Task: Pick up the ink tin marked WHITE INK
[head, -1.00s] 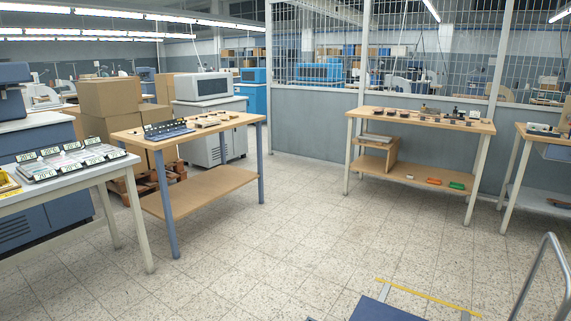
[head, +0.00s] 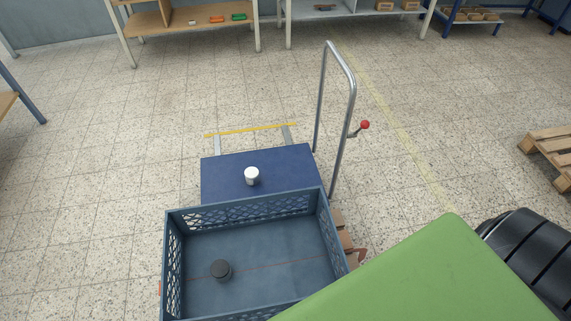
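A small white, tin-like cylinder (head: 252,175) stands upright on the blue deck of a trolley (head: 222,172), just beyond a blue-grey crate. No lettering can be read on it at this distance. A dark round tin (head: 221,270) lies inside the crate (head: 247,205), on its floor towards the left. Its marking cannot be read either. Neither of my grippers is in view.
The trolley has a tall metal handle (head: 350,90) and a red-knobbed lever (head: 364,125). A green surface (head: 430,275) and a black ribbed object (head: 522,250) fill the lower right. A wooden pallet (head: 550,150) lies at right. Benches stand behind; tiled floor is clear at left.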

